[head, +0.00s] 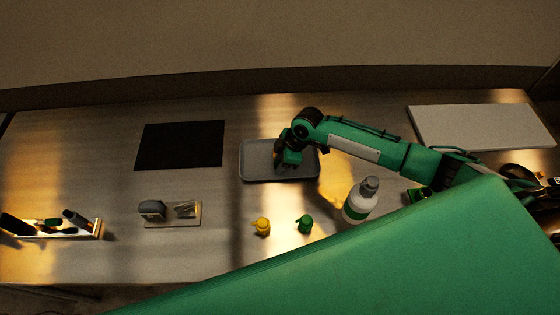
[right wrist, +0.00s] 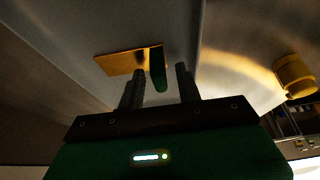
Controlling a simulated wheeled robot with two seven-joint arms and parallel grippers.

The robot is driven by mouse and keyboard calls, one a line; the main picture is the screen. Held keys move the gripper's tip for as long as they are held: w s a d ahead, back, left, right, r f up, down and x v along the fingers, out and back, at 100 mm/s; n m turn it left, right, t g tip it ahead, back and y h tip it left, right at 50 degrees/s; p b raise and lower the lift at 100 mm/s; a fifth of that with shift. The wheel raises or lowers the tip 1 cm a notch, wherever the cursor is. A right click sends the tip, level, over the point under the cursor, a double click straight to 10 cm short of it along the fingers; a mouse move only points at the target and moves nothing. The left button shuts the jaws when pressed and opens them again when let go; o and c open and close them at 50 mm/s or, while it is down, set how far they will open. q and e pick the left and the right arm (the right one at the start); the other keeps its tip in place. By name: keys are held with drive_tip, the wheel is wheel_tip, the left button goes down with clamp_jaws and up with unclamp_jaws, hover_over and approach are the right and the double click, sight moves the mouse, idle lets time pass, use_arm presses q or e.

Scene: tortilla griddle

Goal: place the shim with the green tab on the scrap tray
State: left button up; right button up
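The scrap tray (head: 250,176) is a shallow grey tray in the middle of the table in the head view. My right gripper (head: 288,160) is over it, pointing down. In the right wrist view, the shim (right wrist: 122,63) is a thin brass-coloured plate with a green tab (right wrist: 158,72), on or just above the grey tray surface (right wrist: 170,18). My right gripper (right wrist: 160,72) is open there, with a finger on each side of the tab and visible gaps. In the head view the shim is hidden by the gripper. My left gripper is not in view.
A black mat (head: 180,146) lies left of the tray, a white board (head: 478,127) at the right. A small stand (head: 175,221) and a tool rack (head: 62,232) are at left.

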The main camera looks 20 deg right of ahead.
drive_tip(key=b+v, duration=0.3)
drive_tip(key=v, duration=0.9)
